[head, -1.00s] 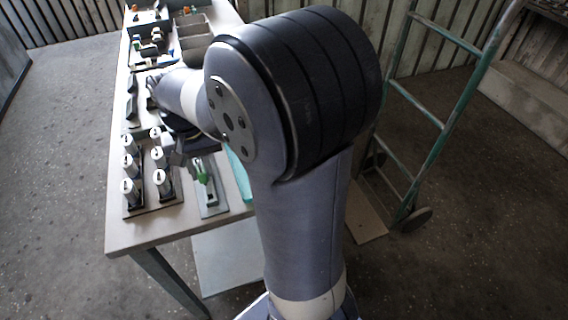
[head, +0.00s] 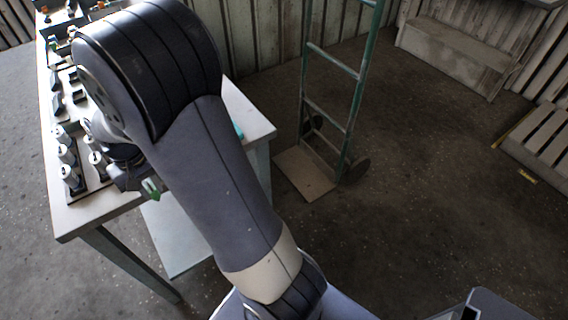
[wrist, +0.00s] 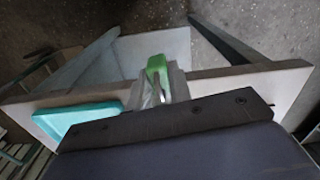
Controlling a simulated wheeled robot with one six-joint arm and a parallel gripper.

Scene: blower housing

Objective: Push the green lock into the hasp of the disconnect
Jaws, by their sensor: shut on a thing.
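The green lock shows as a small green block at my gripper in the head view (head: 151,188) and at the fingertips in the wrist view (wrist: 158,66). My gripper (wrist: 168,84) is shut on it, over the table's edge. A thin shiny piece, perhaps the lock's shackle, shows between the fingers. In the head view my gripper (head: 146,183) is mostly behind my arm, at the front part of the table. I cannot make out the disconnect or its hasp in either current view; my arm covers that part of the table.
The table (head: 85,215) holds several white-topped cylinders (head: 66,155) in a dark rack left of my gripper. A teal tray (wrist: 80,118) lies on the table in the wrist view. A green hand truck (head: 335,110) stands right of the table. Open floor lies beyond.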

